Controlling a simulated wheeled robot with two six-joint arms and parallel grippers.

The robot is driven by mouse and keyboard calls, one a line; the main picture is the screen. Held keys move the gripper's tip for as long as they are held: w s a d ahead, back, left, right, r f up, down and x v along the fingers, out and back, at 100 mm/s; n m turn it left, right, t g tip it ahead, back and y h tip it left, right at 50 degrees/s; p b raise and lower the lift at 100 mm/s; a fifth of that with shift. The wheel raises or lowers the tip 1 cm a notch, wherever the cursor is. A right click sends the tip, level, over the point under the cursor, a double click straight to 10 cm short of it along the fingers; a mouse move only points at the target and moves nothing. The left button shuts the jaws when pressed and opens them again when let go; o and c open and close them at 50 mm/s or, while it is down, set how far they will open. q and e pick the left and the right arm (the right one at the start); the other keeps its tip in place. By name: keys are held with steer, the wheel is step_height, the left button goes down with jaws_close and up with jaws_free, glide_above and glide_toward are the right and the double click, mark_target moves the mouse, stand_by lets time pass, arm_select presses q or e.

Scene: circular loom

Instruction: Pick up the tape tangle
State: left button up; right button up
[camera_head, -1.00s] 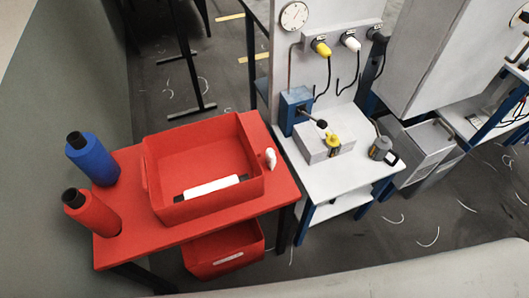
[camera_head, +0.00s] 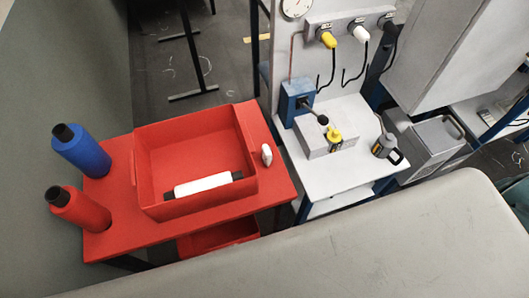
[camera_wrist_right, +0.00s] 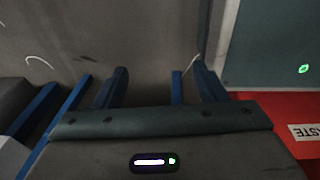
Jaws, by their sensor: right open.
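I cannot identify a tape tangle for certain. Thin white curved strands lie on the dark floor; one strand (camera_wrist_right: 40,61) shows at the left in the right wrist view, and another thin pale strand (camera_wrist_right: 190,64) shows near the right finger. In the head view a small white object (camera_head: 267,155) sits on the red table (camera_head: 275,183), too small to tell what it is. My right gripper (camera_wrist_right: 160,70) is open, its two fingers apart with grey floor between them. My left gripper is not in view.
A white bench (camera_head: 335,172) stands to the right.

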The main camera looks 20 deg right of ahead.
steer(key=w+r, duration=0.8)
steer(key=w, duration=0.1)
step_height(320, 180, up, 40)
steer(key=r+n+g+y, duration=0.15)
steer(key=n+y, duration=0.35)
steer(key=n, duration=1.3)
glide_above(264, 159)
steer(key=d, duration=0.4)
steer(key=f, duration=0.1)
steer(key=p+x, duration=0.1)
steer(key=x, duration=0.4)
steer(key=shift+a+p, duration=0.1)
steer(key=shift+p, duration=0.2)
steer(key=p+x, duration=0.1)
steer(key=x, duration=0.4)
steer(key=shift+w+p, duration=0.25)
steer(key=shift+p, duration=0.15)
steer(key=shift+f, duration=0.25)
steer(key=c, duration=1)
